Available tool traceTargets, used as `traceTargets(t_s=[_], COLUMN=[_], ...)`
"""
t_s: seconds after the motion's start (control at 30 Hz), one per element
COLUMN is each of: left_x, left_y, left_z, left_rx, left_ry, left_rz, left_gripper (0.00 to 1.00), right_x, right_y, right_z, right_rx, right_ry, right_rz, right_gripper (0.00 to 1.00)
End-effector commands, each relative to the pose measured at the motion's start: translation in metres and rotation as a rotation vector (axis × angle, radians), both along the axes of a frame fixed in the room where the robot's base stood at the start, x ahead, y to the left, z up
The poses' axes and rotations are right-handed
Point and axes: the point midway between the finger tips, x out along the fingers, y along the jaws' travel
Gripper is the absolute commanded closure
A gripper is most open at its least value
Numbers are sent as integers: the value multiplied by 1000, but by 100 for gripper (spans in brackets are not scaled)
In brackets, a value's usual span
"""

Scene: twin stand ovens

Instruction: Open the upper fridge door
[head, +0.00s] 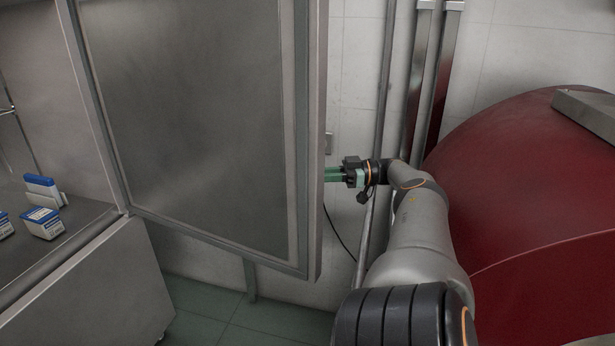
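The upper fridge door (190,110) is a large grey metal panel with a raised frame. It stands swung out from the steel cabinet at the left, with its face towards me and its free edge (313,150) at the right. My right arm reaches up from the bottom right. Its gripper (334,174) points left at that free edge, with green fingers. My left gripper is not in view.
Left of the door, blue-and-white boxes (41,222) sit on a steel surface (75,218). A large dark red rounded body (550,170) fills the right side, close to my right arm. Vertical metal posts (418,80) stand by the tiled wall. Green floor (215,312) shows below the door.

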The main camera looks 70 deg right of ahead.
Motion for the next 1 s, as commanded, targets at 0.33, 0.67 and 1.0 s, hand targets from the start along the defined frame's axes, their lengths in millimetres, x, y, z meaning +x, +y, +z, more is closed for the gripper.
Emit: traceTargets(t_s=[0.33,0.67,1.0], left_x=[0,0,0], left_y=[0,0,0], left_z=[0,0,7], left_rx=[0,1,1], left_ry=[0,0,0], left_rz=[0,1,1], left_gripper=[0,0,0], right_x=[-1,-1,1], right_y=[-1,-1,0], right_z=[5,2,5], right_rx=[-1,0,1], right_ry=[-12,-5,-2], right_rz=[0,0,0], right_gripper=[100,53,53])
